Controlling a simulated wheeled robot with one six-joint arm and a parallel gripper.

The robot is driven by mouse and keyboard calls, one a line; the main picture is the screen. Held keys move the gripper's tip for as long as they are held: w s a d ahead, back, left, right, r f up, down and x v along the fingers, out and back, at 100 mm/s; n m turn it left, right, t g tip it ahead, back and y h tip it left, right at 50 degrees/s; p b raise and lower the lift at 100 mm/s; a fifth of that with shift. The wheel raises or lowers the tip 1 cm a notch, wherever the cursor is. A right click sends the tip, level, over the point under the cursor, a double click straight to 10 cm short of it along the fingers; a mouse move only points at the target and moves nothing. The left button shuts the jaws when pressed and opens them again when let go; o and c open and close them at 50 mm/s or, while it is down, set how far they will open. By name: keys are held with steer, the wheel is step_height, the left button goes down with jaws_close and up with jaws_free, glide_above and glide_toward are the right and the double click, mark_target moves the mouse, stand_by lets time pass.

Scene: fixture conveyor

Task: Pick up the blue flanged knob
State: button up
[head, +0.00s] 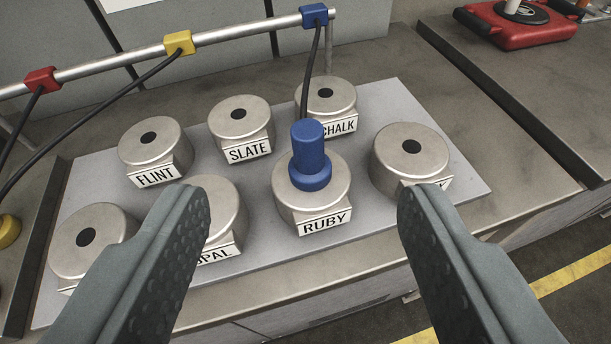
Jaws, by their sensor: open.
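The blue flanged knob (309,158) stands upright in the top of the metal socket labelled RUBY (312,203), in the front row. A black cable runs up from behind the knob toward the blue clamp (314,15) on the rail. My gripper (305,200) is open, with one grey finger on each side of the knob in the picture. Neither finger touches the knob. The fingers partly cover the front sockets to the left and right of RUBY.
Sockets FLINT (156,150), SLATE (241,129) and CHALK (326,103) stand behind on the grey plate (397,100), with empty dark holes. A pipe rail (110,62) with red and yellow clamps crosses the back. A red fixture (525,25) sits at top right.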

mark_target(307, 128)
steer(key=w+r+m+g, duration=0.2)
steer(key=w+m+g, duration=0.1)
steer(key=w+g, duration=1.35)
steer(key=f+t, duration=0.1)
steer(key=f, duration=0.4)
steer(key=w+f, duration=0.1)
steer(key=f, duration=0.5)
steer(key=f+t, duration=0.1)
steer(key=f, duration=0.5)
steer(key=shift+w+f+t, duration=0.1)
steer(key=shift+w+t, duration=0.25)
steer(key=shift+w, duration=0.05)
jaws_close()
